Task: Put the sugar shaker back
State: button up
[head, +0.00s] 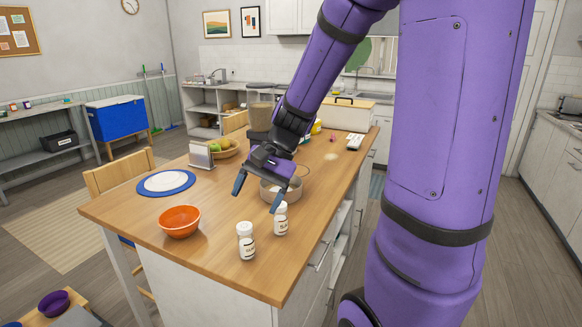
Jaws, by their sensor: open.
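Two white shakers with small dark lettering stand upright on the wooden table, near its front right edge. The front shaker (246,242) is closer to me; the rear shaker (281,220) is behind it and to the right. I cannot read the labels well enough to tell which is the sugar shaker. My gripper (257,197) is open, with nothing between its fingers. It points down over the table, behind the front shaker. Its right fingertip appears close to the rear shaker's top; I cannot tell whether they touch.
A shallow round dish (292,193) is partly hidden behind my gripper. An orange bowl (180,221) stands at left front, with a blue-rimmed plate (166,182) behind it. A napkin holder (201,155) and fruit bowl (224,149) stand farther back. The table's front right corner is clear.

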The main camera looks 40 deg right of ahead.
jog(key=s+a+r+n+t+h, duration=0.2)
jog(key=s+r+n+t+h, duration=0.2)
jog(key=s+r+n, duration=0.5)
jog(key=shift+s+a+r+n+t+h, duration=0.3)
jog(key=shift+s+r+h, duration=0.95)
jog(key=shift+s, duration=0.8)
